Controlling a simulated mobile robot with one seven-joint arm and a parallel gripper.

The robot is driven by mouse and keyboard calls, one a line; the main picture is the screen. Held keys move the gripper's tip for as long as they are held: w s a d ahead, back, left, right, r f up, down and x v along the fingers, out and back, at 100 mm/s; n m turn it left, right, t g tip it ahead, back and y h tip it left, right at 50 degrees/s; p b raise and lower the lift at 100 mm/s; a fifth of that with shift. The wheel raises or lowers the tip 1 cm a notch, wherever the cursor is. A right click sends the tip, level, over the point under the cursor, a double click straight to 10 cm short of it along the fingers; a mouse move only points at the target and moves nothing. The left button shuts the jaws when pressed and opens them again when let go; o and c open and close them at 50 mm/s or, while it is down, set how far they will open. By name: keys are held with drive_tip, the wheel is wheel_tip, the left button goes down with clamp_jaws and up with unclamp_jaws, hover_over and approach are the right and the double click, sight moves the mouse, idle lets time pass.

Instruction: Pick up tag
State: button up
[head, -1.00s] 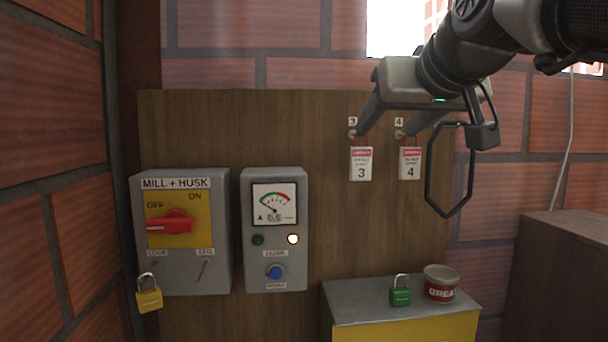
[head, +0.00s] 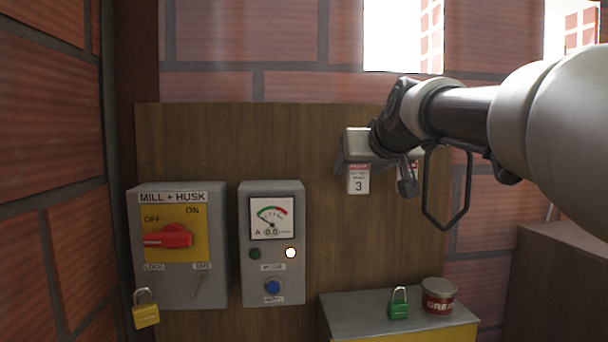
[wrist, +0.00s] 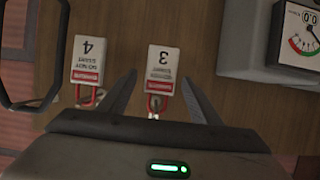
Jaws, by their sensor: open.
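Tag 3 (head: 358,181) is a white card with a red header on the wooden board, partly covered at its top by my gripper in the head view. In the wrist view, tag 3 (wrist: 161,66) appears upside down, with a red loop over a hook, between my two fingers. My gripper (wrist: 159,77) is open and empty, a finger on each side of the tag; contact cannot be told. In the head view, my gripper (head: 374,180) is at the tag's height.
A switch box (head: 178,285) with a red handle and a meter box (head: 271,215) are on the board's left. A yellow padlock (head: 146,314) hangs at the left. A green padlock (head: 398,305) and a grease can (head: 438,296) stand on a low cabinet (head: 350,324).

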drive_tip(key=shift+w+f, duration=0.25)
drive_tip(key=shift+w, duration=0.45)
drive_tip(key=c, duration=1.1)
